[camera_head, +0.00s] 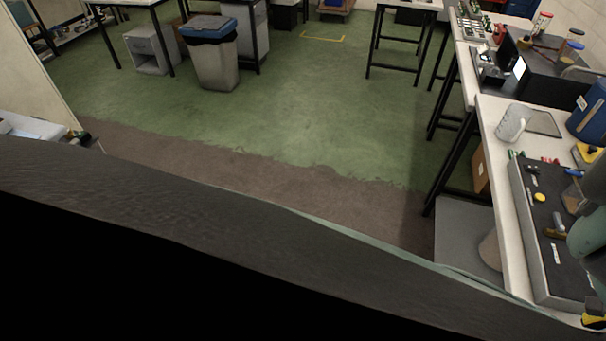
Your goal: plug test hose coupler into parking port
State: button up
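I cannot pick out the test hose coupler or the parking port for certain. A shallow grey tray (530,245) with a dark inside lies on the right-hand bench. It holds several small fittings, among them a brown and metal piece (556,229) and a yellow round piece (540,197). A grey-green rounded shape (588,238) is cut off by the right edge, over the tray's right side; I cannot tell what it is. My gripper is not in view.
A white bench (487,112) runs along the right, with a white mug (513,123) and a blue container (590,112). A large dark shape, probably part of my body, fills the lower left and front. Green floor (290,110) is open mid-view; a blue-lidded bin (212,62) stands behind.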

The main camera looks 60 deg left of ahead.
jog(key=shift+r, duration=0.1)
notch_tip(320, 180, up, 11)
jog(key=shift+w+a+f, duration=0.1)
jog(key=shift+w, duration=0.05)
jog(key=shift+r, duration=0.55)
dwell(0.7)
